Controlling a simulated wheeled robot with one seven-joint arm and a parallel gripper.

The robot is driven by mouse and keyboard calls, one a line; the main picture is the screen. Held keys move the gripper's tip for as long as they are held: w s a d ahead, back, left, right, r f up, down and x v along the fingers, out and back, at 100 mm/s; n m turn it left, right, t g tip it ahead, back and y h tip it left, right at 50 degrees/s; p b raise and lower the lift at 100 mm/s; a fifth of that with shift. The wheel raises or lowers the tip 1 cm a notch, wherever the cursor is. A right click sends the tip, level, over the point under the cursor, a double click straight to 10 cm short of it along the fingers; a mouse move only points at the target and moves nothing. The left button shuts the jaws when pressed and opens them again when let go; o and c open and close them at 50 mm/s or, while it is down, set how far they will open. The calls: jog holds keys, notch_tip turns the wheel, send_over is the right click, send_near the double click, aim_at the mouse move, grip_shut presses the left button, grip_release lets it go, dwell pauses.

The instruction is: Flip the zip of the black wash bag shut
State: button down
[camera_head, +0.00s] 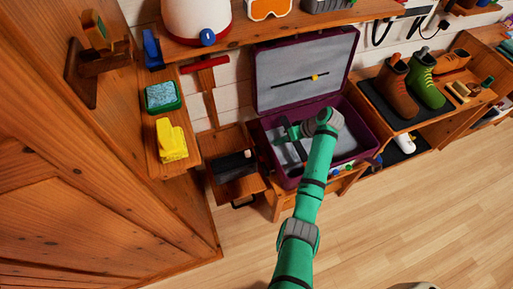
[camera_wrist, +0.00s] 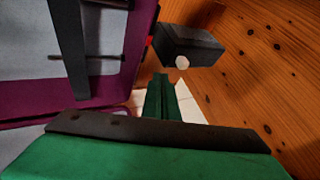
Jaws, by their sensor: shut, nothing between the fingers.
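The black wash bag (camera_head: 235,162) appears as a dark, box-shaped thing with a small pale knob at one end. It lies in the open wooden drawer left of the suitcase. In the wrist view the dark bag (camera_wrist: 190,45) is just beyond my fingertips, its pale knob (camera_wrist: 182,63) facing me. I cannot make out how far its zip is shut. My gripper (camera_head: 284,131) is over the left part of the open suitcase, right of the bag. In the wrist view its green fingers (camera_wrist: 162,80) are together and empty, apart from the bag.
The open purple suitcase (camera_head: 365,118) with grey lining stands beside the drawer (camera_head: 238,187). A wooden ledge with a yellow thing (camera_head: 171,141) and a blue-green sponge (camera_head: 162,96) is at left. Boots (camera_head: 424,82) stand on a shelf at right. The floor in front is clear.

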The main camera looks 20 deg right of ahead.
aim_at(248, 154)
dwell(0.4)
jog(key=w+a+f, duration=0.3)
jog(key=a+f, duration=0.4)
jog(key=a, duration=0.1)
jog(key=shift+w+a+f, duration=0.25)
jog(key=shift+a+f, duration=0.1)
jog(key=shift+f, duration=0.05)
jog(key=shift+a, duration=0.1)
